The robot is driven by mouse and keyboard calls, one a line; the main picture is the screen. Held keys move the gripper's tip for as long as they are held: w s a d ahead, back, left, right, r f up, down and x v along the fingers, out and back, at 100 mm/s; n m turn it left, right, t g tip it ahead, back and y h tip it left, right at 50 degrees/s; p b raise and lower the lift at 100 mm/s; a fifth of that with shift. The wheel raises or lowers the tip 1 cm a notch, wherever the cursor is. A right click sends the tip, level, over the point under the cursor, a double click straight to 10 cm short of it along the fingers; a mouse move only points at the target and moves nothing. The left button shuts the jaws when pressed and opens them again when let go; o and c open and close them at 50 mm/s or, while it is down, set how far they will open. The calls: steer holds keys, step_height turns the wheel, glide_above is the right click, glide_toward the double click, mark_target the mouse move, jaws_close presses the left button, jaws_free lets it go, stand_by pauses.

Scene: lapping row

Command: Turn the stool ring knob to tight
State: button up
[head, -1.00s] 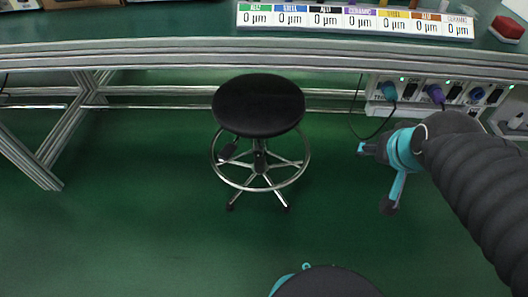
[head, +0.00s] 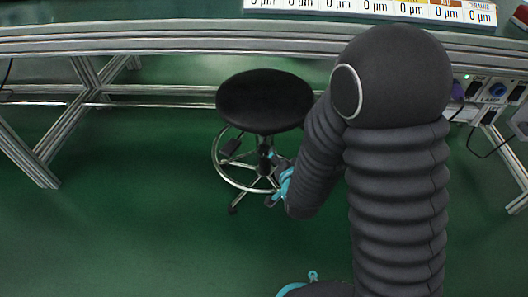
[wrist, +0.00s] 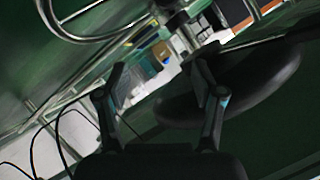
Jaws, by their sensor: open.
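The stool has a round black seat (head: 265,100) and a chrome foot ring (head: 216,172) around its central column. In the wrist view the seat (wrist: 250,90) appears tilted at the right, and the ring (wrist: 95,36) curves at the upper left. A dark part on the column (wrist: 168,10) shows at the top edge; I cannot tell surely whether it is the ring knob, or its setting. My gripper (head: 272,180) is at the right side of the ring, below the seat. Its two fingers (wrist: 163,85) are apart, with nothing seen held between them. My arm hides the stool's right side.
The workbench edge (head: 150,40) runs above and behind the stool, with a metal leg frame (head: 60,130) at the left. Sockets with plugs (head: 490,92) are under the bench at the right. The green floor (head: 120,230) is clear at left and front.

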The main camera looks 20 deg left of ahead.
steer(key=y, duration=0.1)
glide_toward(264, 152)
steer(key=s+d, duration=0.1)
steer(key=s, duration=0.1)
steer(key=shift+t, duration=0.4)
steer(key=b+x, duration=0.1)
steer(key=x, duration=1.2)
steer(key=shift+w+a+f, duration=0.1)
steer(key=shift+w+a, duration=0.1)
steer(key=c, duration=1.2)
steer(key=shift+o, duration=0.2)
